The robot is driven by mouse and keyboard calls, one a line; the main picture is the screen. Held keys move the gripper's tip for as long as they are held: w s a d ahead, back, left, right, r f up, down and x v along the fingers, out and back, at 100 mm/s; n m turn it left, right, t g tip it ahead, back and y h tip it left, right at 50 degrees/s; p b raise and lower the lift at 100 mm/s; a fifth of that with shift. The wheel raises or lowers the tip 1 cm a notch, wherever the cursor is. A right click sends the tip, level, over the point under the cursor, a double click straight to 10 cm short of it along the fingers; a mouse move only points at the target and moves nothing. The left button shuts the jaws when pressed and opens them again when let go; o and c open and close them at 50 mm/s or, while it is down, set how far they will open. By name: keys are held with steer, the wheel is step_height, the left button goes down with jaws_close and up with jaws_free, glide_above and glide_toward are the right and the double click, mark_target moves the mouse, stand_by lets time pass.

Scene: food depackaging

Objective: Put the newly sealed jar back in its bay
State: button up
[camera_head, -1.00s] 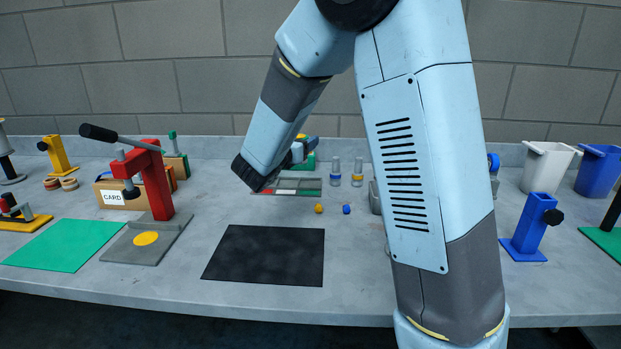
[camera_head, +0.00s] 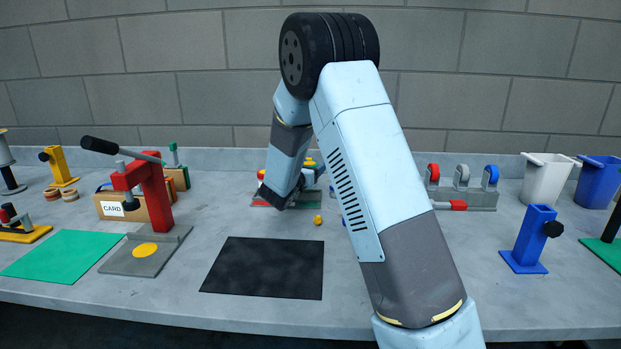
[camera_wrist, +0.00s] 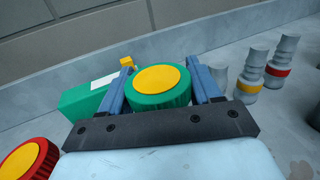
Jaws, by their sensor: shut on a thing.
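My gripper (camera_wrist: 162,76) is shut on a jar with a ribbed green lid and a yellow disc on top (camera_wrist: 160,82); a blue finger stands on each side of it. The lid hides the jar's body and what is under it. A jar with a red lid and yellow disc (camera_wrist: 24,160) is at the lower left of the wrist view. In the head view my arm covers most of the gripper. A low rack with red and green front strips (camera_head: 303,205) lies below it; I cannot tell whether the held jar touches the rack.
A green block with a white label (camera_wrist: 85,98) is close behind the held jar. Grey bottles with yellow (camera_wrist: 250,82) and red (camera_wrist: 278,70) bands stand to the right. A black mat (camera_head: 264,268) lies bare in front; a red press (camera_head: 150,190) stands left.

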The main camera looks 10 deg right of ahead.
steer(key=shift+w+d+f, duration=0.1)
steer(key=shift+w+f, duration=0.05)
steer(key=shift+f, duration=1.65)
steer(key=o, duration=1.2)
steer(key=shift+f, duration=0.1)
steer(key=shift+c, duration=0.2)
